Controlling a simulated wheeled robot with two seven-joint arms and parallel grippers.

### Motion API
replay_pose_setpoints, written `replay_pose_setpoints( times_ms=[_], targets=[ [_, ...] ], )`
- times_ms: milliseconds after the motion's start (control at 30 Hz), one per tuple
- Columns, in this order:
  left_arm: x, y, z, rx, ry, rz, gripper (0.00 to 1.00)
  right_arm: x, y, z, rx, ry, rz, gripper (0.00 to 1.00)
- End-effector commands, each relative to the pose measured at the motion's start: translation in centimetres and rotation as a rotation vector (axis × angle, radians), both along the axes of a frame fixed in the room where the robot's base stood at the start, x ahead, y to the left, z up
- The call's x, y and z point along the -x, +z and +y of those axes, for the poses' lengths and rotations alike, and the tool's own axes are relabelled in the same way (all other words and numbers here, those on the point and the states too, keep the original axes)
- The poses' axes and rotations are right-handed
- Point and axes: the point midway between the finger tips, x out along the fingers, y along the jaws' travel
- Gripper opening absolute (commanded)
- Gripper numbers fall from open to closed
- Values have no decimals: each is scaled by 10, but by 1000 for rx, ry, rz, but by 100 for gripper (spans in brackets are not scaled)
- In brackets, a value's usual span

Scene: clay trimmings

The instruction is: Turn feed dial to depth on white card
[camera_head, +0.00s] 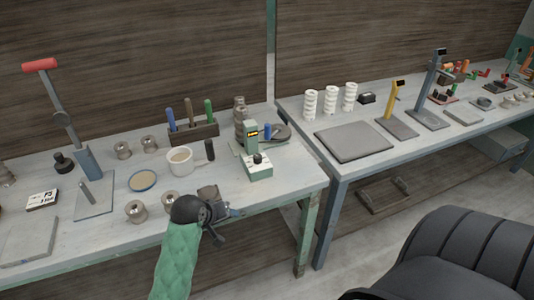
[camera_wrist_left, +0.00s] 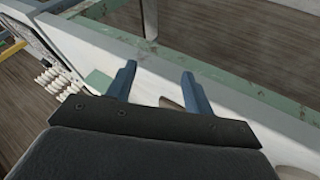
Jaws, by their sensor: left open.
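A small green device (camera_head: 257,173) with a lit amber display stands near the right end of the left bench. A black knob (camera_head: 258,158) on its base looks like the feed dial; its setting is too small to read. The white card (camera_head: 41,199) lies far left on the bench with dark print, not clearly legible. My left gripper (camera_head: 222,208) is at the bench's front edge, left of and nearer than the device. In the left wrist view, its two blue fingers (camera_wrist_left: 158,88) are apart with nothing between them. My right gripper is out of view.
A white cup (camera_head: 180,161), a tool rack (camera_head: 193,132) and metal cylinders (camera_head: 136,211) stand around the bench. A red-handled lever press (camera_head: 64,112) stands at left. A second bench (camera_head: 295,104) holds white coils (camera_head: 331,102). A dark chair (camera_head: 455,255) is at lower right.

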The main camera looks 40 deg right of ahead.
Motion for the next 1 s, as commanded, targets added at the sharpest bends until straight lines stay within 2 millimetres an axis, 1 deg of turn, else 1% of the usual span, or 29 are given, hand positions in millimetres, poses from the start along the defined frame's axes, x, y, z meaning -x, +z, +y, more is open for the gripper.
replay_pose_setpoints(
  times_ms=[33,267,467,500,700,800,1000],
  targets=[
    [-2,6,-7,-1,-9,-4,52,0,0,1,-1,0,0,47],
    [-8,26,-44,-4,-44,-2,52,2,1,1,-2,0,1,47],
    [-16,49,-88,-29,-86,-5,52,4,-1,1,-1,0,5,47],
    [-17,54,-98,-36,-93,-5,52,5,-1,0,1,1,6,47],
    [-24,73,-137,-89,-121,-11,52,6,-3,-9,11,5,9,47],
    [-27,81,-154,-123,-128,-15,52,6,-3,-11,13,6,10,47],
    [-38,95,-180,-200,-122,-34,52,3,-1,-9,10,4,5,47]
  ],
)
